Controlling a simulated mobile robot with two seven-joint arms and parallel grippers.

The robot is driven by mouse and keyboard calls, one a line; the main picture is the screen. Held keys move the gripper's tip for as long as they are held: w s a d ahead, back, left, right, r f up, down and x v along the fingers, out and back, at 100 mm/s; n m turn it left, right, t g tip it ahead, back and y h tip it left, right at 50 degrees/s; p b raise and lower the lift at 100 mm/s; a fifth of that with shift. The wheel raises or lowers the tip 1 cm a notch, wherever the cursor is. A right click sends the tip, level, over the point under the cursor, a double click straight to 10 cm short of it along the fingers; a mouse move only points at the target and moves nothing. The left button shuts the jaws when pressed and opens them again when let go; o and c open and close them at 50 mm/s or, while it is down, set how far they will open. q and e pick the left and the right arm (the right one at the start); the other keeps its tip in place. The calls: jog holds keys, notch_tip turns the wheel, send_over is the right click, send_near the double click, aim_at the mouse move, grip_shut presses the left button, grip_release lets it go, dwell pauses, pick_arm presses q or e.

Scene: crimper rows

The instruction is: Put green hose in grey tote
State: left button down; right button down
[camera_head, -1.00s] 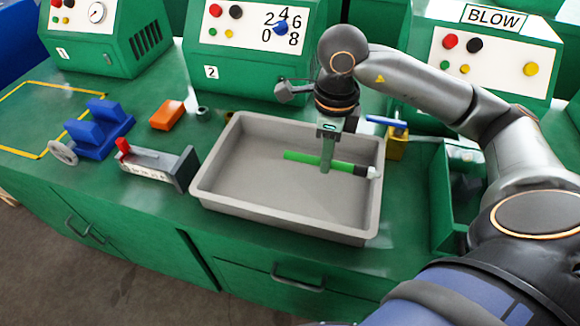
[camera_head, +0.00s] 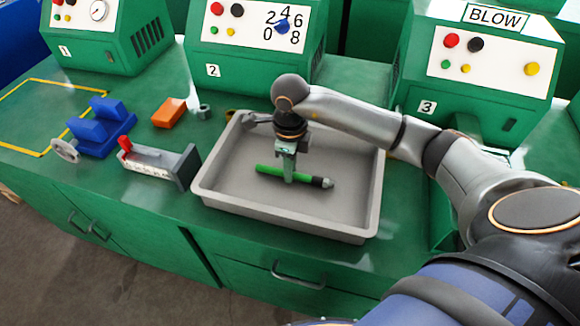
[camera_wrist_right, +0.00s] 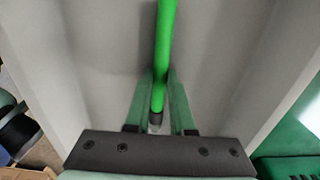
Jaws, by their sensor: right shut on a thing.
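The green hose (camera_head: 270,172) is a short bright green tube with a dark and silver fitting at its right end. I cannot tell whether the hose touches the floor. My left gripper is not in view.
Left of the tote stand a grey crimping fixture with a red knob (camera_head: 155,165), an orange block (camera_head: 168,112) and a blue vise (camera_head: 100,128). Green machines (camera_head: 250,40) line the back.

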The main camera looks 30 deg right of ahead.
jog(key=shift+f+b, duration=0.3)
jog(key=shift+b, duration=0.05)
jog(key=c, duration=0.8)
grip_release()
jog(key=shift+s+f, duration=0.1)
jog(key=shift+r+p, duration=0.35)
notch_tip(320, 180, up, 12)
jog(key=shift+r, duration=0.1)
